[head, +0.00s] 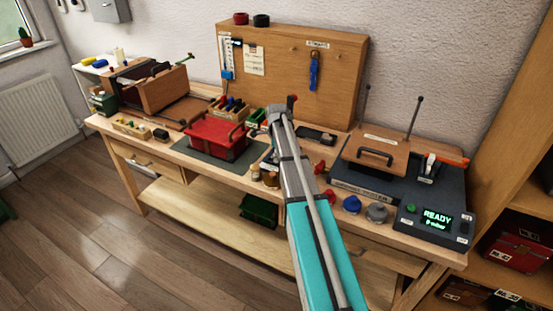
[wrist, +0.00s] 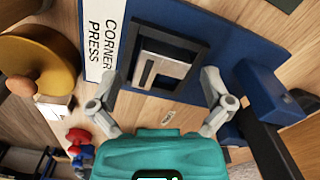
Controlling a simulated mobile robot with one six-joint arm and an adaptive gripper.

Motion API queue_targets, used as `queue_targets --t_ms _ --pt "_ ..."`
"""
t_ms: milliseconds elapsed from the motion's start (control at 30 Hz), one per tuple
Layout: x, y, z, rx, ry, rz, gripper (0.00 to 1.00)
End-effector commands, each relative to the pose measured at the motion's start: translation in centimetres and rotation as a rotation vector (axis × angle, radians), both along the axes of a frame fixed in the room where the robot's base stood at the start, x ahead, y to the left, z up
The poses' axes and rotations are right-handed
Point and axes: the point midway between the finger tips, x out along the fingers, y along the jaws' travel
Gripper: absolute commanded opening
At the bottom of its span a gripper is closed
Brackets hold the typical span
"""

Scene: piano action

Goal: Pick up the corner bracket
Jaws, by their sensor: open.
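My gripper (wrist: 161,82) is open in the wrist view, its two grey fingers spread and empty. Between and beyond the fingertips is a dark square frame (wrist: 138,54) on a blue base (wrist: 222,40) with a white label reading "CORNER PRESS" (wrist: 103,38). A pale, silvery L-shaped piece (wrist: 148,70) sits inside the frame and looks like the corner bracket. The fingers look apart from it, one on each side. In the head view my arm covers most of this spot, and I cannot make out the bracket or the fingertips there.
A red box (head: 215,138) stands left of my arm on the bench. A dark machine with a "READY" display (head: 436,217) stands right. In the wrist view, a round yellow-brown object (wrist: 40,62) lies left and a blue block with a dark bar (wrist: 272,92) lies right.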

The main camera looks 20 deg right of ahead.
Motion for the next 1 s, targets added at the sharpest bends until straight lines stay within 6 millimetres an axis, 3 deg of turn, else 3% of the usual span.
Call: queue_targets --t_ms 200,567,1000 --pt "0.00 0.02 0.00 0.000 0.000 0.000 1.00" --pt "0.01 0.04 0.00 0.000 0.000 0.001 0.33" --pt "0.03 0.07 0.13 0.000 0.000 0.001 0.31"
